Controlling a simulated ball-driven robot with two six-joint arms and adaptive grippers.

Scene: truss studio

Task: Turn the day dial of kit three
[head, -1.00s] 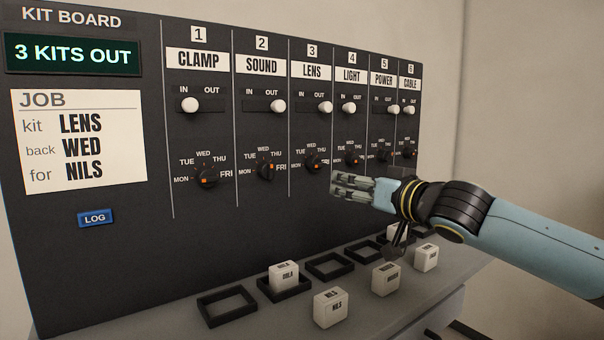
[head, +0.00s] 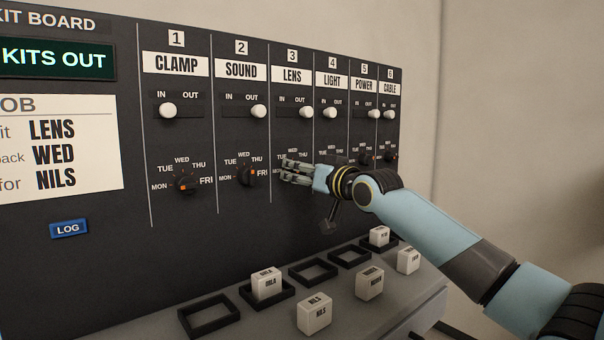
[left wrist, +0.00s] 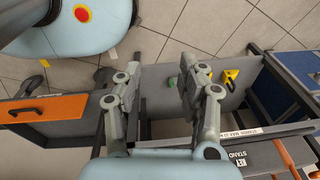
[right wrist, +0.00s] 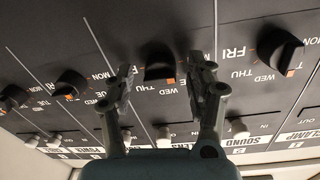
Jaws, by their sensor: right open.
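The kit board (head: 120,215) is a black panel with numbered columns. Column three is labelled LENS (head: 292,75); its slide knob (head: 306,112) stands at OUT. My right gripper (head: 296,172) is in front of column three's day dial and hides most of it in the head view. In the right wrist view the black day dial (right wrist: 158,60) shows between and just beyond the open fingers of my right gripper (right wrist: 161,75). My left gripper (left wrist: 160,75) is open and empty, away from the board.
The job card (head: 65,155) reads LENS, WED, NILS. The SOUND dial (head: 247,174) is just left of my right gripper. Below, a grey ledge (head: 265,325) carries black square frames and several white name blocks, one a NILS block (head: 314,315).

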